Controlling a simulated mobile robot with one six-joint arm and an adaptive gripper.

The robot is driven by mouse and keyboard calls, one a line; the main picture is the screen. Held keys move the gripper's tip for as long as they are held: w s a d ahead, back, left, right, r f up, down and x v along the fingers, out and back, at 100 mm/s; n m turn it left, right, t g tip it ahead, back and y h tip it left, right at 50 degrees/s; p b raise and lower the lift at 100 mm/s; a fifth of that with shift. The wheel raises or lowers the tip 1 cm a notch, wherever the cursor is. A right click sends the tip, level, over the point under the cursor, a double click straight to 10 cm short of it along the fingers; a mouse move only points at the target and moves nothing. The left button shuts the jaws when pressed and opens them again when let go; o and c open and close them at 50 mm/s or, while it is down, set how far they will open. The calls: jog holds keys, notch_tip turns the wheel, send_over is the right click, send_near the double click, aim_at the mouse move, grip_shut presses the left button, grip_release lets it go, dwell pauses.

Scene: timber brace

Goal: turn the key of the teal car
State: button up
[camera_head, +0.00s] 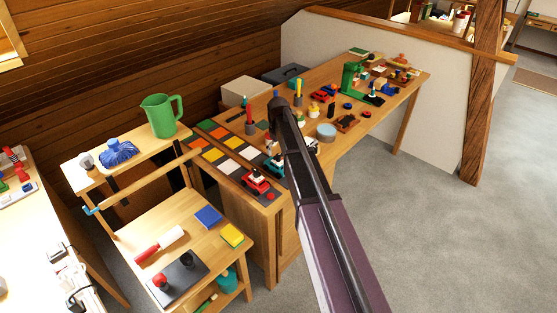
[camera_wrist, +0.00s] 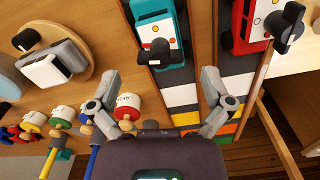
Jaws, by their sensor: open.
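The teal car (camera_wrist: 158,25) is at the top middle of the wrist view, on a lane of coloured stripes. Its black key (camera_wrist: 160,48) stands at the end of the car nearer my gripper. My gripper (camera_wrist: 160,97) is open and empty, its two fingers spread wide below the car in the picture. The fingers are apart from the key. In the head view the teal car (camera_head: 273,166) sits near the table's front left corner, partly beside my arm. My gripper is hidden there.
A red car (camera_wrist: 240,25) with a black key stands to the right on another striped lane. Several small round-headed pieces (camera_wrist: 60,120) and pens lie near the left finger. A low workbench (camera_head: 190,220) stands at left.

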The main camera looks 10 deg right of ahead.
aim_at(278, 158)
jog(key=shift+f+b, duration=1.05)
jog(key=shift+f, duration=0.35)
jog(key=c, duration=1.1)
